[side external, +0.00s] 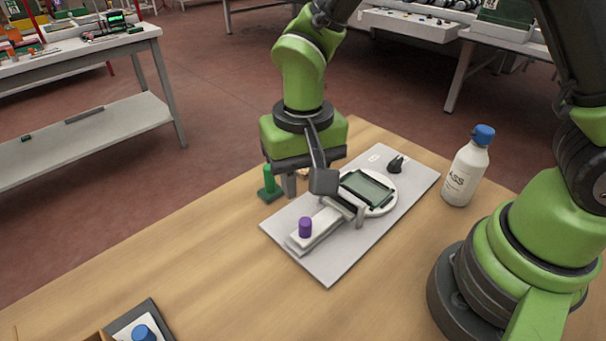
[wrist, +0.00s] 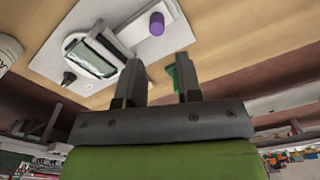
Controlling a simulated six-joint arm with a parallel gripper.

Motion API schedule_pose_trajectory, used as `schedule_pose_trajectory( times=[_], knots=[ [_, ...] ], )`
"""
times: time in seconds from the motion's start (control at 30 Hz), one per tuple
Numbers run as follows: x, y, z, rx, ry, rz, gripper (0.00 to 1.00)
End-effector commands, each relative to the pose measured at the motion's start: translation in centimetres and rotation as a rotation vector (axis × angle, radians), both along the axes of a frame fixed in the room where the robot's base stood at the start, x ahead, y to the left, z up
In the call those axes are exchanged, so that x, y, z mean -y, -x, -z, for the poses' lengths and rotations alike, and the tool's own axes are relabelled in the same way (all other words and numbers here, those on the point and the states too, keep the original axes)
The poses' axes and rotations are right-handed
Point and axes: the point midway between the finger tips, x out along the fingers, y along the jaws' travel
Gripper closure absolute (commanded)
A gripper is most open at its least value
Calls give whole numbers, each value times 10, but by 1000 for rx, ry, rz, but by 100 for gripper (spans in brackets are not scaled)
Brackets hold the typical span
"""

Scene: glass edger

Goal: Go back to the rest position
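My gripper (side external: 290,184) hangs above the far left edge of the glass edger's pale board (side external: 332,264), beside a green upright piece on a foot (side external: 268,184). In the wrist view my gripper (wrist: 161,68) has its two fingers spread apart with nothing between them. The edger has a round white disc bearing a rectangular glass pane (side external: 367,190) in a dark frame. A purple knob (side external: 305,228) stands at its near end and a small black part (side external: 397,164) at its far end.
A white bottle with a blue cap (side external: 466,170) stands right of the board. A dark-edged tray with a blue-topped item (side external: 143,333) is at the near left. The wooden table (side external: 200,265) is clear between them. Other benches stand beyond the table.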

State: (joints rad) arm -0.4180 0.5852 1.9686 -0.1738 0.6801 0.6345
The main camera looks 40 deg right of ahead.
Motion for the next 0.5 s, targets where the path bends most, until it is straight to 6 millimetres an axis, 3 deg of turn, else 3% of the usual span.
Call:
schedule_pose_trajectory(
  times=[0.37, 0.5],
  knots=[
    [1, 0, -5, 6, -3, 0, 68],
    [11, 1, -32, 53, -33, 6, 68]
  ],
)
